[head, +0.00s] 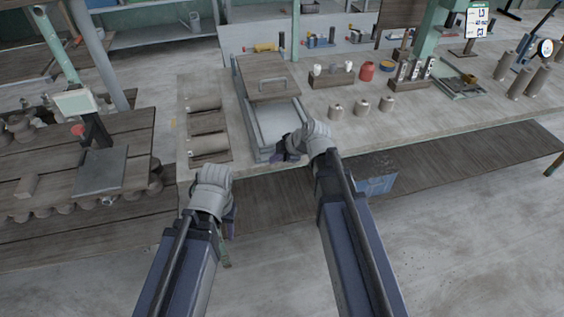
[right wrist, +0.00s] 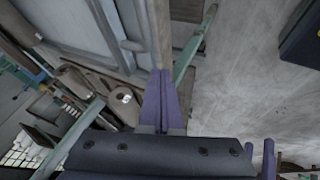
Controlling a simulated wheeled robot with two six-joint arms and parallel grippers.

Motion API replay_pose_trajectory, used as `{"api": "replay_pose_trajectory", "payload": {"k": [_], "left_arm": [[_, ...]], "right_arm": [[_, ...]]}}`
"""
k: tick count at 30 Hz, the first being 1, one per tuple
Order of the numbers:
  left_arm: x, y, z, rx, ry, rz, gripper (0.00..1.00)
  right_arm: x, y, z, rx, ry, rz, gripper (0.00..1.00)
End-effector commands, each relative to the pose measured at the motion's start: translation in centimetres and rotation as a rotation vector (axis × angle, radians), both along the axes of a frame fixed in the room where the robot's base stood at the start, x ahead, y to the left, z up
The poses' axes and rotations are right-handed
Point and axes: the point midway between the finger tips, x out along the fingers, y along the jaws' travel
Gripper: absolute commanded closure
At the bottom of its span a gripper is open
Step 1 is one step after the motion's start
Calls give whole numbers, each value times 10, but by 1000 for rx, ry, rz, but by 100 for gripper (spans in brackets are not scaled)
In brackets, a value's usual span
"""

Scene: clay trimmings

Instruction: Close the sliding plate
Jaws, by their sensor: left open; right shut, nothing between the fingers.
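The sliding plate (head: 266,74) is a brown-grey board with a bar handle. It lies over the far part of a long grey box (head: 251,131) on the workbench; the near part of the box is uncovered, showing a pale interior. My right gripper (head: 284,151) is at the near end of the box, shut and empty. In the right wrist view its purple fingers (right wrist: 161,92) are together, close to a bench or box edge; I cannot tell whether they touch it. My left gripper (head: 232,219) is open and empty, low in front of the bench; its fingers are mostly hidden.
Left of the box lies a board with grey rolls (head: 208,143). Right of it are several small clay pots (head: 361,105), a wooden rack (head: 331,80) and a red jar (head: 367,70). A green post (head: 296,30) rises behind. A blue crate (head: 376,184) is under the bench.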

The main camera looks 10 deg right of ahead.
Motion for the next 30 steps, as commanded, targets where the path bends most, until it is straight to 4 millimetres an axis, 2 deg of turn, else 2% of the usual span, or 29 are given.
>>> {"api": "replay_pose_trajectory", "payload": {"k": [1,3,9,26,30], "left_arm": [[0,0,-12,0,0,0,50],[0,0,-5,0,0,0,50],[0,0,-5,0,0,0,50],[0,0,-5,0,0,0,50],[0,0,-5,0,0,0,50]], "right_arm": [[5,4,-12,0,0,2,100],[19,3,-5,0,0,-1,100],[38,4,-5,0,0,-1,100],[44,4,-5,0,0,-1,100],[57,4,-5,0,0,-1,100]]}}
